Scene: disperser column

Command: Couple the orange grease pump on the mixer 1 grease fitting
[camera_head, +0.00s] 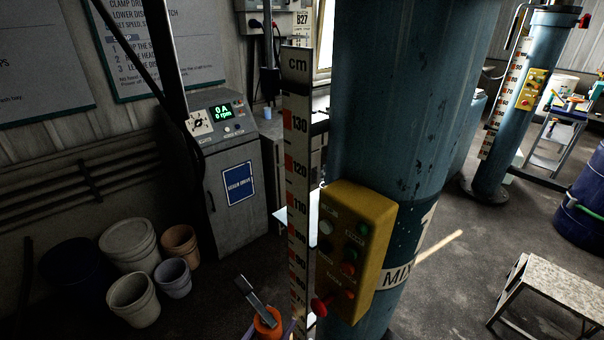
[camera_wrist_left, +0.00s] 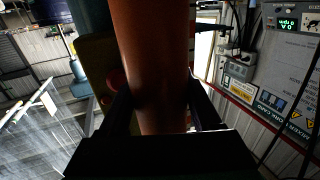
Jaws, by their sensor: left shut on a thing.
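The orange grease pump (camera_head: 268,322) stands at the bottom edge of the head view, with a grey lever or handle tilted up to the left from its top. In the left wrist view its orange barrel (camera_wrist_left: 150,60) runs up between the two dark fingers. My left gripper (camera_wrist_left: 158,105) is shut on the barrel; in the head view it is mostly cut off by the bottom edge. The pump is left of the blue mixer column (camera_head: 405,100), whose label begins "MIX". I cannot make out a grease fitting on the column. My right gripper is not in view.
A yellow control box (camera_head: 352,250) with buttons and a red knob juts from the column. A cm scale (camera_head: 296,160) stands just left of it. Several buckets (camera_head: 130,245) and a grey cabinet (camera_head: 232,185) are at left. A step stool (camera_head: 555,285) stands at right on open floor.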

